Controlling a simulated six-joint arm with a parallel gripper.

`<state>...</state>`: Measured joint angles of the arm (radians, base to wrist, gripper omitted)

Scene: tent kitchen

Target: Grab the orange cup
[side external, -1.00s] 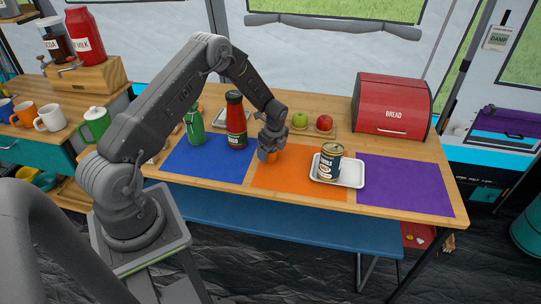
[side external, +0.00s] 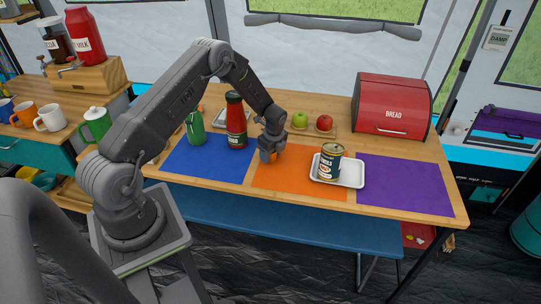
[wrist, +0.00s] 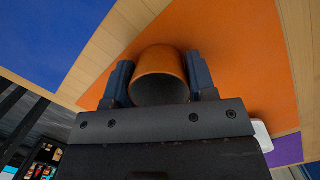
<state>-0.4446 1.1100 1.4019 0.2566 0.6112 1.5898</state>
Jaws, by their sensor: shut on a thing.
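The orange cup (wrist: 160,61) is between the two dark fingers of my gripper (wrist: 160,75) in the wrist view, with its open end facing the camera. A finger lies against each side, and my gripper is shut on it. In the side view my gripper (side external: 268,156) is low over the left edge of the orange mat (side external: 290,181). Only a small patch of the orange cup (side external: 273,158) shows there, the rest hidden by the fingers. I cannot tell whether the cup touches the mat.
A red sauce bottle (side external: 236,122) and green bottle (side external: 195,128) stand left of my gripper. A can (side external: 330,162) stands on a white tray (side external: 352,178) to the right. Apples and a red bread box (side external: 392,108) are behind. An orange mug (side external: 24,114) stands on the left counter.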

